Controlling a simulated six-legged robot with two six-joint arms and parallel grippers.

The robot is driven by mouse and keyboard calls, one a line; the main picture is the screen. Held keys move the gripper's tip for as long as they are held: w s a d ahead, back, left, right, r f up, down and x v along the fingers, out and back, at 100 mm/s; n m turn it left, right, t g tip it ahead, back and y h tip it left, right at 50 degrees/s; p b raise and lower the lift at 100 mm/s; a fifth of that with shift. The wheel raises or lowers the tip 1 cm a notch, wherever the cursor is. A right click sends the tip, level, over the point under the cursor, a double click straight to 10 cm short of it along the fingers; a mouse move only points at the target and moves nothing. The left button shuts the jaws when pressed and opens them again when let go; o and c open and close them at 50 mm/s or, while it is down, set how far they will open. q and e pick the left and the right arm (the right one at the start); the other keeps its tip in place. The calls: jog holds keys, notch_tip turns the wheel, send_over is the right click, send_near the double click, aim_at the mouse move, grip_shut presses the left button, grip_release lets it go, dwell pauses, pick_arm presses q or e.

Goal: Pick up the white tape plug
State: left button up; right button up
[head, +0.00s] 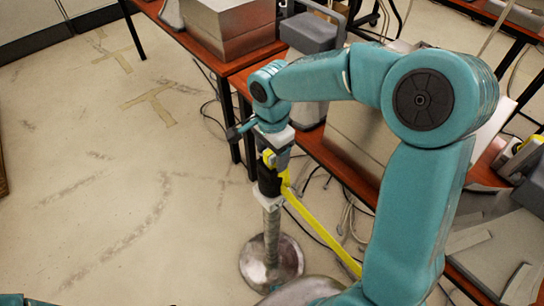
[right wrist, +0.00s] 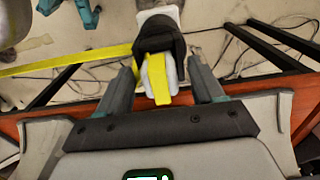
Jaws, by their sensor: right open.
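The white tape plug (right wrist: 173,78) shows in the right wrist view at the black head (right wrist: 160,38) of a stanchion post, with a yellow strip over its middle. My right gripper (right wrist: 163,88) is open, with one finger on each side of the plug and a visible gap at both. In the head view my right gripper (head: 273,150) is at the top of the post (head: 271,235) and largely hides the plug. Yellow tape (head: 322,238) runs from the post head down to the right. My left gripper is not in view.
The post stands on a round metal base (head: 271,262) on the pale floor. A red-brown table (head: 340,165) with boxes and grey equipment is close behind and right of the post. Cables lie on the floor below it. The floor at left (head: 100,190) is clear.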

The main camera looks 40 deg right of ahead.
jog(key=c, duration=1.1)
